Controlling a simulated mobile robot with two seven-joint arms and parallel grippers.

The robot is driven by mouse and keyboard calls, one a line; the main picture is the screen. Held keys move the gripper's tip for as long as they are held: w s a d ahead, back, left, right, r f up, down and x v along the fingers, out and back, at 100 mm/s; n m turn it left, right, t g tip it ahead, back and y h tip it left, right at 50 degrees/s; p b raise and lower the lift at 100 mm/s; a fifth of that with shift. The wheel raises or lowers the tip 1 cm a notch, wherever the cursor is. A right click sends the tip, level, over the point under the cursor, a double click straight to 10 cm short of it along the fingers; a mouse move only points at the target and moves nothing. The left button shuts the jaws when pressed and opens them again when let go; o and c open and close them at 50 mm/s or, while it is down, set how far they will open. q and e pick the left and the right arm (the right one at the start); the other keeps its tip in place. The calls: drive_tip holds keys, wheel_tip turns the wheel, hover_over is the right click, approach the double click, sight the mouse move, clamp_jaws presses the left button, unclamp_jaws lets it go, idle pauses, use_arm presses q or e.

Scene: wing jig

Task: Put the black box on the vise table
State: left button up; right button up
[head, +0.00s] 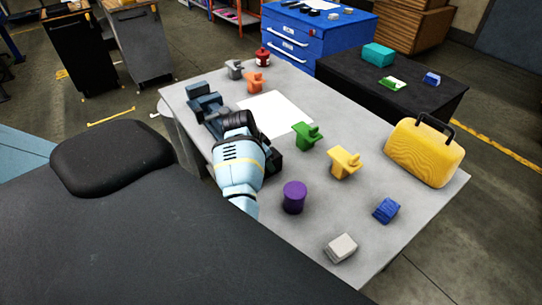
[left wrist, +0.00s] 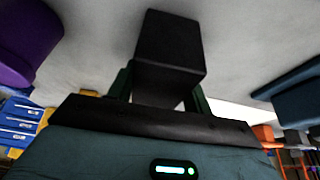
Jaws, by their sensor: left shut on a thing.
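The black box (left wrist: 170,45) is between the two fingers of my left gripper (left wrist: 160,88) in the left wrist view, and the gripper is shut on it. In the head view my left gripper (head: 262,155) is over the grey vise table (head: 330,205), and the dark box (head: 275,163) shows partly behind my wrist. The box is at or just above the tabletop; I cannot tell whether it touches. The dark blue vise (head: 205,103) stands at the table's left side, beyond my gripper. My right gripper is not in view.
A purple cylinder (head: 294,197), green part (head: 306,136), yellow part (head: 343,162), blue block (head: 386,210) and grey block (head: 341,248) stand on the table. A yellow case (head: 425,155) is at the right. White paper (head: 275,113) lies beyond my gripper. Tabletop between purple cylinder and case is partly clear.

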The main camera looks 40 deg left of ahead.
use_arm(q)
drive_tip(key=shift+s+a, duration=0.25)
drive_tip(key=shift+s, duration=0.1)
drive_tip(key=shift+f, duration=0.15)
drive_tip(key=o, duration=1.1)
drive_tip(key=shift+d, duration=0.1)
drive_tip(key=v, duration=1.2)
